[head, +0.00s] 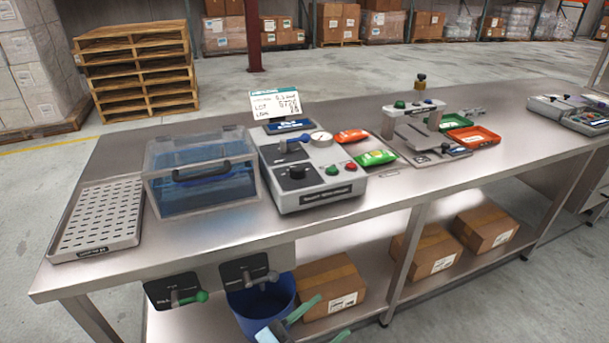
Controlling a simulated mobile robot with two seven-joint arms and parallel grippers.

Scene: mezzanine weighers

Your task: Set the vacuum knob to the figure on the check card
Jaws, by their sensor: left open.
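The vacuum tester (319,195) is a grey box on the steel bench. A black round knob (297,172) sits on its top, with a round white gauge (320,138) and a blue-handled lever (293,143) behind it. Green and red buttons are to the knob's right. The check card (276,104), white with a green header and handwriting, stands upright behind the tester; its figures are too small to read surely. My left gripper (333,314) is open and empty, low in front of the bench, well below and apart from the knob. My right gripper is out of view.
A lidded clear tank (203,168) with blue liquid and a perforated tray (100,216) stand left of the tester. Valves (178,297) hang under the bench's front edge. A blue bucket (252,305) and cartons (425,251) are below.

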